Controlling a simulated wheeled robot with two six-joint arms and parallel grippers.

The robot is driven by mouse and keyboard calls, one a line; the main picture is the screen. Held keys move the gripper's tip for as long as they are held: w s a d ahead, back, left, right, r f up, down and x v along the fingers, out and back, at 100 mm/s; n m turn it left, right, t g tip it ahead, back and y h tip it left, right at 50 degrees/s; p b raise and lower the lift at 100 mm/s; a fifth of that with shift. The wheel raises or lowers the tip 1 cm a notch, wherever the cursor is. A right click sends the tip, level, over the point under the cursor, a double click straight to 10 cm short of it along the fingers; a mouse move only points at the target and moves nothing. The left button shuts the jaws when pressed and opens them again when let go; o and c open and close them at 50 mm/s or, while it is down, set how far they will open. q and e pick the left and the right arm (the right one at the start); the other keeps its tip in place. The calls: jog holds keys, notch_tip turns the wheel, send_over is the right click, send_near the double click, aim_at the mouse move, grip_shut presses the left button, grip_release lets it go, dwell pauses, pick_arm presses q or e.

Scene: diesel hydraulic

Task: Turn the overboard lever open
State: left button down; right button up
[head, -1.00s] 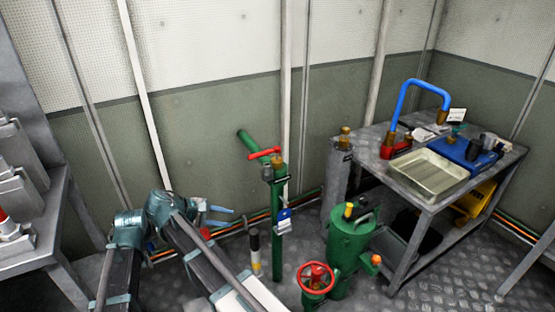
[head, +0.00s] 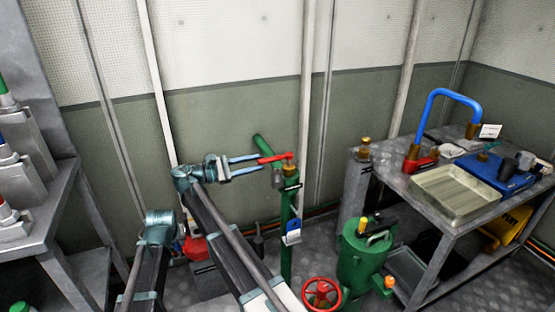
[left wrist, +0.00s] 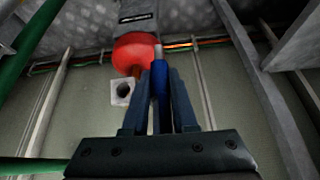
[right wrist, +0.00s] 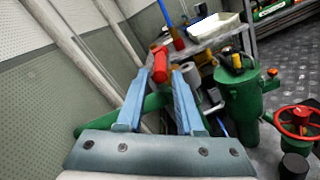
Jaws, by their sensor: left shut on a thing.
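The red lever (head: 273,159) sits on top of the upright green pipe (head: 287,225) and points left, about level. My right gripper (head: 256,163) reaches it from the left, its two blue fingers apart. In the right wrist view the end of the red lever (right wrist: 160,66) shows between and just beyond the fingertips (right wrist: 159,75). I cannot tell if they touch it. My left gripper (left wrist: 158,78) is low at the left, its fingers shut on a narrow blue thing (left wrist: 160,85). A red rounded thing (left wrist: 134,50) is just beyond it. The left fingers are hard to make out in the head view.
A metal bench (head: 440,225) with a tray (head: 455,195) is further right. Steel shelving (head: 28,215) is at the left.

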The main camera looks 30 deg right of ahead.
aim_at(277, 159)
jog(key=d, duration=0.8)
jog(key=shift+s+d, duration=0.2)
jog(key=shift+s, duration=0.05)
grip_shut()
dwell(1.1)
